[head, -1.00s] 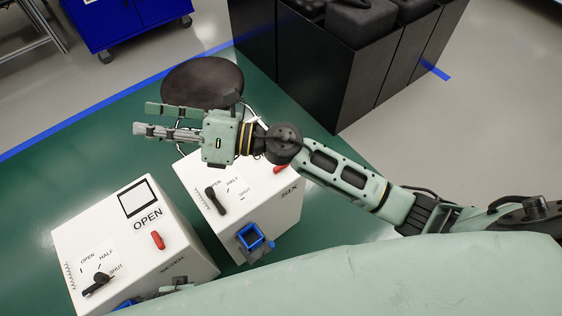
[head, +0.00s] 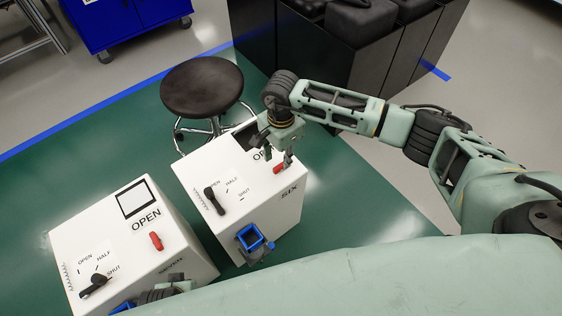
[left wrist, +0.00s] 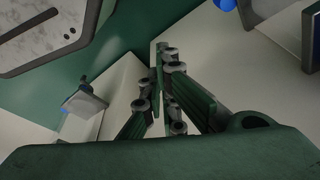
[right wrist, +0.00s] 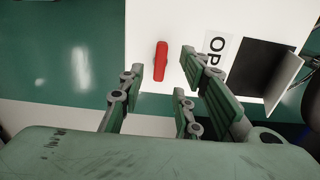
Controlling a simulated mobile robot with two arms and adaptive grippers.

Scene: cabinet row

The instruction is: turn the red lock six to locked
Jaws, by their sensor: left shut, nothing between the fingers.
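Cabinet six (head: 262,203) is a white box on the green floor. Its short red lock (head: 278,168) sits on the top face near the SIX label; in the right wrist view the red lock (right wrist: 161,62) stands upright in the picture. My right gripper (head: 276,150) points down at the box; in its wrist view the open fingers (right wrist: 161,72) stand either side of the lock, apart from it. Contact with the box cannot be told. My left gripper (head: 165,291) is low beside cabinet seven, mostly hidden; in its wrist view the fingers (left wrist: 162,58) are together and empty.
Cabinet seven (head: 190,268), with its own red lock (head: 156,241), stands left of six. Six has a black dial (head: 211,198) and a blue square holder (head: 251,239). A black stool (head: 202,86) and dark bins (head: 330,80) stand behind.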

